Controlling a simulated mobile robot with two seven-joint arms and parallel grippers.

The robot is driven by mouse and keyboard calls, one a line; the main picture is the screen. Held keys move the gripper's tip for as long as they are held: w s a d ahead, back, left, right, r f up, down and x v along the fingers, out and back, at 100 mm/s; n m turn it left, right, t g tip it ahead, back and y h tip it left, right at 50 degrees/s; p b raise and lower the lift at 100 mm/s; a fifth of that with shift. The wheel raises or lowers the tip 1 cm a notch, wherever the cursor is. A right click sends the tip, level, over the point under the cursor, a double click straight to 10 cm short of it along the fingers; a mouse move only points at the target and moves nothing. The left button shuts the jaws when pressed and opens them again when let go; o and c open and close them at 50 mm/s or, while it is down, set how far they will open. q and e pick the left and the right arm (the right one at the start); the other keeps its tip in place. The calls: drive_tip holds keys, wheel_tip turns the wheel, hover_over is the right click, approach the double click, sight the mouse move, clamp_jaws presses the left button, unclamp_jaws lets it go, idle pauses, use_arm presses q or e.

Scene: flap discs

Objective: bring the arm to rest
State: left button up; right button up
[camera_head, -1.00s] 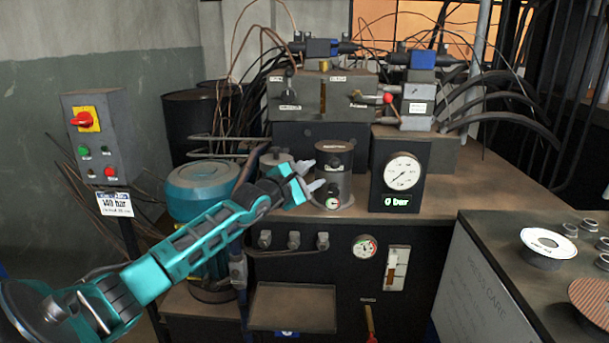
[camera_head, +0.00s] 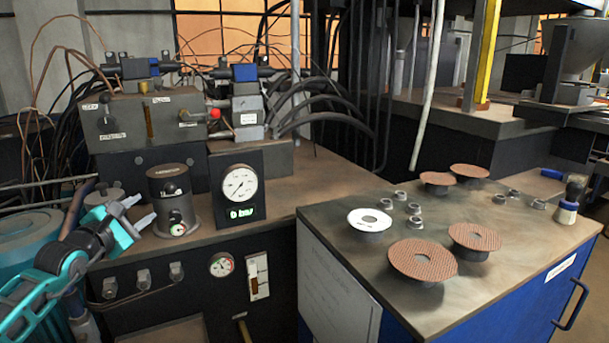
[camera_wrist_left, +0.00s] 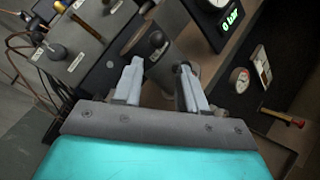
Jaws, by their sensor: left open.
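My left arm, teal and black, comes in from the lower left in the head view. Its gripper (camera_head: 138,212) is open and empty, beside a dark cylindrical unit (camera_head: 172,195) with a small gauge at its foot. In the left wrist view the two grey fingers (camera_wrist_left: 160,88) stand apart with nothing between them. The dark cylinder's knob shows beyond them. I cannot tell whether a finger touches the unit. My right gripper is not in view.
A pressure gauge box (camera_head: 237,186) with a green readout stands right of the cylinder. A valve block (camera_head: 145,120) with hoses is behind. At right, a blue cabinet (camera_head: 470,320) carries brown flap discs (camera_head: 422,260), a white disc (camera_head: 369,219), several metal nuts and a brush (camera_head: 571,198).

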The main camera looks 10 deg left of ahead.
use_arm(q)
drive_tip(key=s+d+f+m+g+h, duration=0.2)
drive_tip(key=s+d+f+m+g, duration=0.1)
drive_tip(key=s+d+f+m, duration=1.2)
drive_tip(key=s+d+f+m+g+h, duration=0.2)
drive_tip(key=s+d+f+m+g, duration=0.2)
drive_tip(key=s+d+f+m, duration=1.1)
wheel_tip(320, 180, up, 12)
drive_tip(key=w+n+y+p, duration=0.1)
drive_tip(key=w+p, duration=0.1)
drive_tip(key=p, duration=1)
drive_tip(key=shift+a+f+n, duration=0.15)
drive_tip(key=shift+a+n, duration=0.15)
drive_tip(key=shift+a, duration=0.05)
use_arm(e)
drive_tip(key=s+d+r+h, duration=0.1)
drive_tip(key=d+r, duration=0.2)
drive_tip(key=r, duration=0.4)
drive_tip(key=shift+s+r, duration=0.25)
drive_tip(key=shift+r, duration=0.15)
use_arm(q)
drive_tip(key=shift+w, duration=0.1)
